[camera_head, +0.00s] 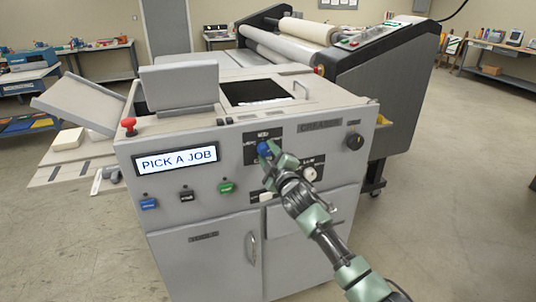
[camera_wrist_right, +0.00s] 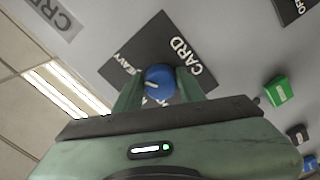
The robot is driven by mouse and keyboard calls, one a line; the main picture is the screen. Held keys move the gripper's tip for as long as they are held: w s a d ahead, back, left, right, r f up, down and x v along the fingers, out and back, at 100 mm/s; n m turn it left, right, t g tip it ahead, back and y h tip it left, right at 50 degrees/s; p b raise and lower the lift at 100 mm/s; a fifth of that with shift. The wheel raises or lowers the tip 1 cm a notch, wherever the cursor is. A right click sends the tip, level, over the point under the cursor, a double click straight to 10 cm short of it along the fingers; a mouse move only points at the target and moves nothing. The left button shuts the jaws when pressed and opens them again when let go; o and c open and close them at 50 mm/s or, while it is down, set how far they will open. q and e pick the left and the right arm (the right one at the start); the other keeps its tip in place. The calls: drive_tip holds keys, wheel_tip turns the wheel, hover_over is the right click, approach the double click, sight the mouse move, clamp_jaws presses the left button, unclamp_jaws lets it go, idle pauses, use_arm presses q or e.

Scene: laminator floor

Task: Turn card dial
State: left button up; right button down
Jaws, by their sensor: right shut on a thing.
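The card dial is a blue knob (camera_wrist_right: 160,81) on a dark plate (camera_wrist_right: 140,50) marked CARD and HEAVY in the right wrist view. The white line on the knob points along its face. My right gripper (camera_wrist_right: 159,92) has one finger on each side of the knob and is shut on it. In the head view the blue dial (camera_head: 264,148) sits on the front panel of the grey machine (camera_head: 240,195), partly hidden by my right gripper (camera_head: 268,154). My left gripper is not in view.
The machine has a screen (camera_head: 178,159) reading PICK A JOB, a red knob (camera_head: 129,124), blue, black and green buttons (camera_head: 227,186), a white knob (camera_head: 310,174) and a black dial (camera_head: 354,140). A large roller machine (camera_head: 370,75) stands behind. Open floor lies to the right.

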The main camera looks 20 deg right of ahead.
drive_tip(key=c, duration=0.9)
unclamp_jaws()
drive_tip(key=s, duration=0.4)
drive_tip(key=s+b, duration=0.1)
drive_tip(key=s, duration=0.2)
drive_tip(key=shift+s+d, duration=0.2)
drive_tip(key=shift+s, duration=0.2)
